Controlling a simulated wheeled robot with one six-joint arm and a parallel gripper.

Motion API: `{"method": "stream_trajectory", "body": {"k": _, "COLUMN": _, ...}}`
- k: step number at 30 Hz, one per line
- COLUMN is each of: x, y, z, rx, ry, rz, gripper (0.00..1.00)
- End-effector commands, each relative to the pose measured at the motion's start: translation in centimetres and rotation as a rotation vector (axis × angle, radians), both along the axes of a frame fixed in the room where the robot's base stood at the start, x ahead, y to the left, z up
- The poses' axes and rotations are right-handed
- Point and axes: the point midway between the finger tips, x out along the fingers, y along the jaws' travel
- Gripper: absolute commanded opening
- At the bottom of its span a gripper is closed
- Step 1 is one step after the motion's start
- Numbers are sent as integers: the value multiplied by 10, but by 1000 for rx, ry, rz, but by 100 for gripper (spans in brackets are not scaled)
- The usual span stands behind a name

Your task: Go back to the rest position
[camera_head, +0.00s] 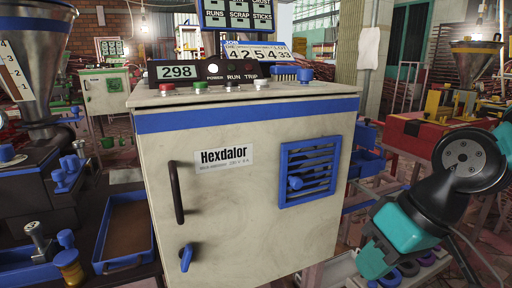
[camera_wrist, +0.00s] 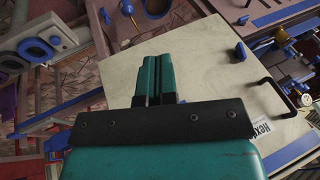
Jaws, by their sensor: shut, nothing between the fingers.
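My gripper (camera_wrist: 153,62) shows in the wrist view with its two teal fingers together and nothing between them. The fingers stick out past a dark bolted plate. In the head view my bent arm is at the right, and its teal wrist end hangs low, to the right of a pale cabinet (camera_head: 240,235). The fingertips are hard to make out there. In the wrist view the cabinet front (camera_wrist: 205,75) lies behind the fingers, turned at an angle. I cannot tell the exact gap, but no contact shows.
The cabinet has a dark handle (camera_head: 177,193), a blue latch (camera_head: 186,258), a blue vent (camera_head: 308,171) and buttons on top. A blue tray (camera_head: 101,245) and a hopper machine (camera_head: 35,45) are at left.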

Motion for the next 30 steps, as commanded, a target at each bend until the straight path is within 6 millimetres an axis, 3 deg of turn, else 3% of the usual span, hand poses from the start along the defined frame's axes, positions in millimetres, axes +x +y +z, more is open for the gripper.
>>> {"method": "stream_trajectory", "body": {"k": 3, "x": -42, "y": 17, "z": 10, "rx": -43, "ry": 15, "rz": 127, "gripper": 0}}
{"method": "stream_trajectory", "body": {"k": 7, "x": -83, "y": 20, "z": 16, "rx": -88, "ry": 31, "rz": 243, "gripper": 0}}
{"method": "stream_trajectory", "body": {"k": 9, "x": -77, "y": 17, "z": 39, "rx": -84, "ry": 37, "rz": 223, "gripper": 0}}
{"method": "stream_trajectory", "body": {"k": 17, "x": -76, "y": 18, "z": 97, "rx": -83, "ry": 36, "rz": 221, "gripper": 0}}
{"method": "stream_trajectory", "body": {"k": 27, "x": -76, "y": 18, "z": 215, "rx": -82, "ry": 36, "rz": 221, "gripper": 0}}
{"method": "stream_trajectory", "body": {"k": 30, "x": -76, "y": 18, "z": 239, "rx": -82, "ry": 36, "rz": 221, "gripper": 0}}
